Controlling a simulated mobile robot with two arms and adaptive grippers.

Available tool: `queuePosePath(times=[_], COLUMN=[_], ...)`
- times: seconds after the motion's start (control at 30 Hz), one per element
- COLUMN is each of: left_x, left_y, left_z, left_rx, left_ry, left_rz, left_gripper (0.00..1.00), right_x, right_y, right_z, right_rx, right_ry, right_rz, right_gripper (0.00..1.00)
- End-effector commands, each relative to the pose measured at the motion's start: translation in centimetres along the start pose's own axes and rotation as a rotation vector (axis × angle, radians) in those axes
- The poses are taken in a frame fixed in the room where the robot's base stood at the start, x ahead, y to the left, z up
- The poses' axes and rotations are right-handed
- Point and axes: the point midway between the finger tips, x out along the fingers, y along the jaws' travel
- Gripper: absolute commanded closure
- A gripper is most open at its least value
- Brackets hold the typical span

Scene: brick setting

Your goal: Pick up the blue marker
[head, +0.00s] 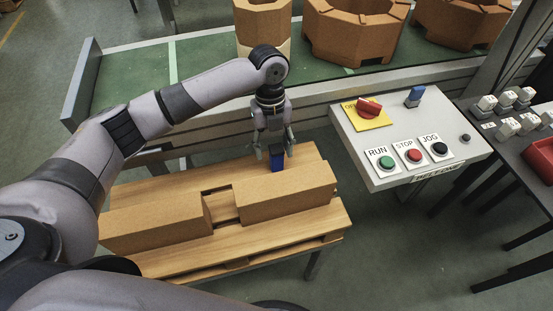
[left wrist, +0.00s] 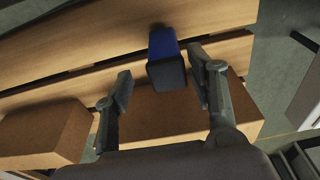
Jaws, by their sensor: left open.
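The blue marker (head: 277,160) stands upright on the wooden slatted table, just behind the right-hand brick. In the left wrist view it is a dark blue block (left wrist: 165,58) with a blackish end facing the camera. My left gripper (head: 275,152) is above the table with its fingers spread. In the left wrist view its two fingertips (left wrist: 158,80) lie on either side of the marker's near end, with gaps showing. I cannot tell how deep the marker is between them. My right gripper is not seen.
Two brown bricks lie on the wooden table (head: 280,236): one left (head: 155,228), one right (head: 285,190), close to the gripper. A control panel (head: 437,125) with buttons stands to the right. A green conveyor (head: 205,60) with large brown blocks runs behind.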

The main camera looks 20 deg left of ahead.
Motion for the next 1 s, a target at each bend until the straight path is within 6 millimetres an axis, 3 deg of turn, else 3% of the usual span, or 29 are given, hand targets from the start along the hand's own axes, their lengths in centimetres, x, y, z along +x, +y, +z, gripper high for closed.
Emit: queuePosePath(times=[0.4,0.67,1.0], left_x=[4.9,5.3,5.2], left_y=[-0.8,-0.8,-0.8], left_z=[0.1,0.1,0.1], left_rx=[0.000,0.001,0.001], left_ry=[0.000,-0.001,-0.001], left_rz=[0.001,0.000,0.000], left_gripper=[0.48,0.48,0.70], right_x=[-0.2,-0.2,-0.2], right_y=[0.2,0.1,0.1], right_z=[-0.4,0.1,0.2], right_rx=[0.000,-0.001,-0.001], right_ry=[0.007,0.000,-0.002], right_rz=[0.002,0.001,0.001], right_gripper=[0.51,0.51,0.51])
